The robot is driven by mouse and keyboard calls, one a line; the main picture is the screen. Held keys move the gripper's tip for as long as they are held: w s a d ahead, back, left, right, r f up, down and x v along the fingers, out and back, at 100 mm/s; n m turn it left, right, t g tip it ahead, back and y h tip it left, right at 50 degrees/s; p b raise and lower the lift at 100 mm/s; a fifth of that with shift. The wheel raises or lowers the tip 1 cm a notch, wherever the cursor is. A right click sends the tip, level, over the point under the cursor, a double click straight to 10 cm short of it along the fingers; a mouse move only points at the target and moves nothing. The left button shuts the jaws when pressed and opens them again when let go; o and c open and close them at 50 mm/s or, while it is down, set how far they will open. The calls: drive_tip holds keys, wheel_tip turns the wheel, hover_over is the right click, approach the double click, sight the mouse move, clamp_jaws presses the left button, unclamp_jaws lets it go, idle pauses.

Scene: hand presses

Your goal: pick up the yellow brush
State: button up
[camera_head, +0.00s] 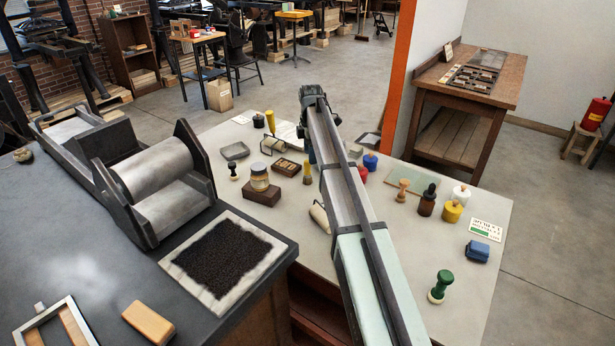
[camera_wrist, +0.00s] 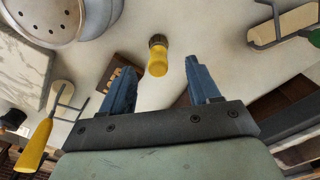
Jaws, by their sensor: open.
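A yellow brush (camera_wrist: 157,65) with a dark end shows in the wrist view, between and slightly beyond the tips of my gripper (camera_wrist: 159,64). My gripper's blue fingers are spread apart, with clear space between each finger and the brush. In the head view a short yellow brush (camera_head: 307,174) stands upright on the pale table, just left of my arm. Most of my gripper is hidden behind the arm there. A second yellow-handled tool (camera_head: 270,122) stands farther back on the table; it seems to be the long yellow handle (camera_wrist: 36,142) at the left of the wrist view.
Left of the brush stand a jar (camera_head: 260,177) and a wooden block (camera_head: 262,194). A dark tray of type (camera_head: 287,167) lies behind, and a pale roller (camera_head: 320,217) lies in front. Several stamps and pots, including a yellow pot (camera_head: 452,211), stand right of my arm.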

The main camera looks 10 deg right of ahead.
sight(308, 170)
wheel_tip(308, 170, down, 3)
drive_tip(key=shift+f, duration=0.1)
drive_tip(key=shift+w+a+f, duration=0.1)
drive_tip(key=shift+a+f, duration=0.05)
drive_tip(key=shift+f, duration=0.7)
drive_tip(key=shift+w+a+f, duration=0.1)
drive_tip(key=shift+a+f, duration=0.1)
drive_tip(key=shift+f, duration=0.7)
drive_tip(key=shift+a+f, duration=0.15)
drive_tip(key=shift+f, duration=0.7)
drive_tip(key=shift+c, duration=0.3)
clamp_jaws()
